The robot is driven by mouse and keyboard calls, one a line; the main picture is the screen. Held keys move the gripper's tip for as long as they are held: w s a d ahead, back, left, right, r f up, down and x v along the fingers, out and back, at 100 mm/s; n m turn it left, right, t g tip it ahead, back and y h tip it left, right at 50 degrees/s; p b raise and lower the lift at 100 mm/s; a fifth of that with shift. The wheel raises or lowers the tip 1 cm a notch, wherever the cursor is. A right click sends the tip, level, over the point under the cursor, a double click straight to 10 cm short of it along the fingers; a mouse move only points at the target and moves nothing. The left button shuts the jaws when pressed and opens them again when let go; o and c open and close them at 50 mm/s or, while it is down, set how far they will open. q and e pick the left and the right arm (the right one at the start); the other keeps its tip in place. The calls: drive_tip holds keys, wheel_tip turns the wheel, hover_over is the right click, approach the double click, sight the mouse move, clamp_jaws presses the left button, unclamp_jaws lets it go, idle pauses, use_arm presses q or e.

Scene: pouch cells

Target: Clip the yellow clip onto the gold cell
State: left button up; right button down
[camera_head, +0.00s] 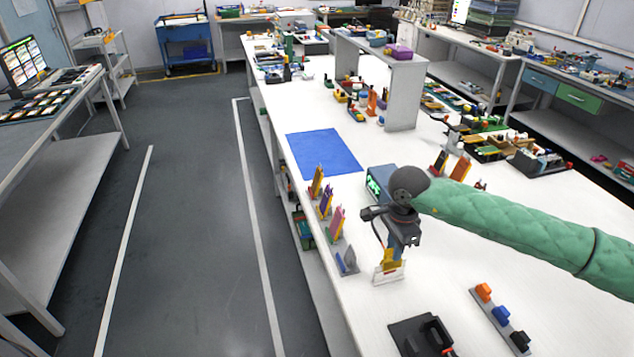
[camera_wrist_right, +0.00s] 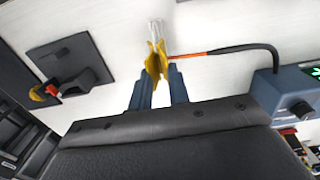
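My right gripper (camera_head: 393,250) points down over the bench. It is shut on the yellow clip (camera_head: 390,258); in the right wrist view the yellow clip (camera_wrist_right: 155,64) fills the gap between the two blue fingers. An orange lead (camera_wrist_right: 190,55) runs from the clip. The clip's jaws are at a small clear stand (camera_head: 389,275); I cannot tell if they touch it. The gold cell (camera_head: 317,182) stands upright in a holder at the far end of the row to the left, well apart from the gripper. My left gripper is not in view.
Purple (camera_head: 326,201) and pink (camera_head: 337,222) cells stand nearer in the same row. A blue meter box (camera_head: 378,182) and a blue mat (camera_head: 323,152) lie beyond. Orange, blue and black clips on a grey strip (camera_head: 495,318) and a black base (camera_head: 408,335) are at front right.

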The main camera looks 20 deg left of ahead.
drive_tip(key=c, duration=2.1)
unclamp_jaws()
drive_tip(key=shift+r, duration=0.15)
drive_tip(key=shift+r, duration=2.1)
drive_tip(key=shift+r, duration=0.1)
wheel_tip(320, 180, up, 10)
drive_tip(key=shift+r, duration=0.15)
drive_tip(key=shift+w+b, duration=0.1)
drive_tip(key=shift+b, duration=0.2)
